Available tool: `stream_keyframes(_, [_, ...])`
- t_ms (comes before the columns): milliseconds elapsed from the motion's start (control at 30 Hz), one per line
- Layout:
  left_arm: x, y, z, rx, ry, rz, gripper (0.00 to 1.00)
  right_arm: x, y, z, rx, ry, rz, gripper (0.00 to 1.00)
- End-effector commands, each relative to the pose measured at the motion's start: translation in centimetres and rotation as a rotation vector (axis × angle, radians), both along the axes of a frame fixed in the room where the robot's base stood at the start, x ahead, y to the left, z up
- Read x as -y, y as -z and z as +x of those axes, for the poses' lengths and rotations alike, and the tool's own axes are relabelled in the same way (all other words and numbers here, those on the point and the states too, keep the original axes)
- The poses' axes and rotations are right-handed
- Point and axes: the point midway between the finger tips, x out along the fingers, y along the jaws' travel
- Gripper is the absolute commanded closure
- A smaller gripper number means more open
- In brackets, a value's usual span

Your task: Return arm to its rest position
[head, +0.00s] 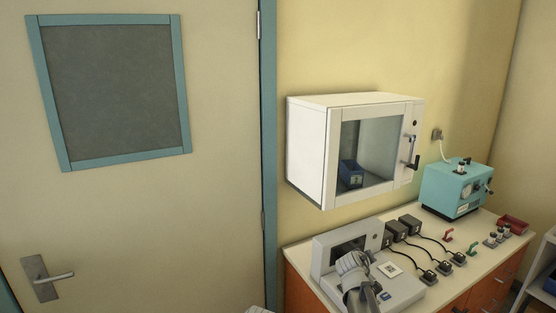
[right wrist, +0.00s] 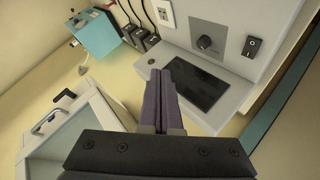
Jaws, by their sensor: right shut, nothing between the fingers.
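My right gripper (right wrist: 160,82) is shut and empty, its two dark purple fingers together in the right wrist view. In the head view my right arm (head: 357,280) rises from the bottom edge and overlaps the grey bench device (head: 325,262); its fingertips are hard to make out there. The right wrist view shows a grey device with a dark panel (right wrist: 190,85), a knob and a black switch beyond the fingers. I cannot tell whether the fingers touch it. My left gripper is not in view.
A white wall cabinet (head: 308,150) with a glass door, which looks shut, holds a blue box (head: 350,174). On the counter (head: 425,298) stand a teal machine (head: 455,187), black adapters with cables, small clamps and a red tray (head: 513,224). A door (head: 120,220) fills the left.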

Motion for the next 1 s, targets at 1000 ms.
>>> stream_keyframes(1000, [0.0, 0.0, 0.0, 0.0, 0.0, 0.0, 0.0, -23.7, 10.3, -32.6, -0.871, 0.008, 0.468, 1.0])
